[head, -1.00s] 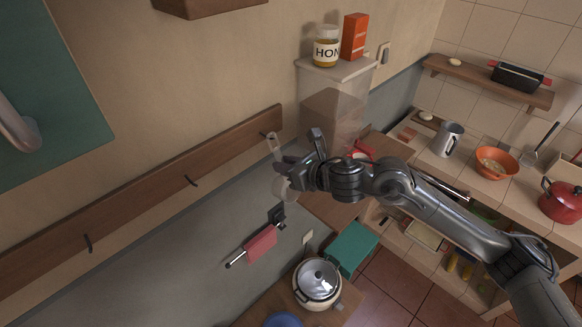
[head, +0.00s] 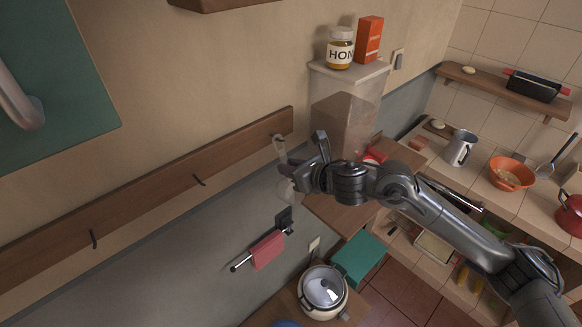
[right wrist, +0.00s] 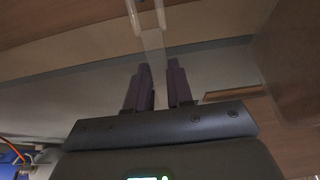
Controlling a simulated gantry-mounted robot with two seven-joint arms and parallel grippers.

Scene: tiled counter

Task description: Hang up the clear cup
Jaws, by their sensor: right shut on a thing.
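The clear cup shows in the head view as a pale see-through strip (head: 281,152) rising above my right gripper and a rounded part (head: 286,190) below it. My right gripper (head: 289,172) is shut on its strip, in front of the wall below the right end of the wooden hook rail (head: 150,209). The strip's top overlaps the rail's right-end hook; I cannot tell whether it touches or hangs on it. In the right wrist view the clear strip (right wrist: 154,42) stands up between the dark fingers (right wrist: 160,84). My left gripper is not in view.
Two dark hooks, a middle one (head: 198,181) and a left one (head: 93,239), are empty. A clear container (head: 345,110) bearing a honey jar (head: 340,48) and orange box (head: 369,40) stands right of the rail. A pink cloth (head: 268,251) hangs below; a pot (head: 324,290) stands lower.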

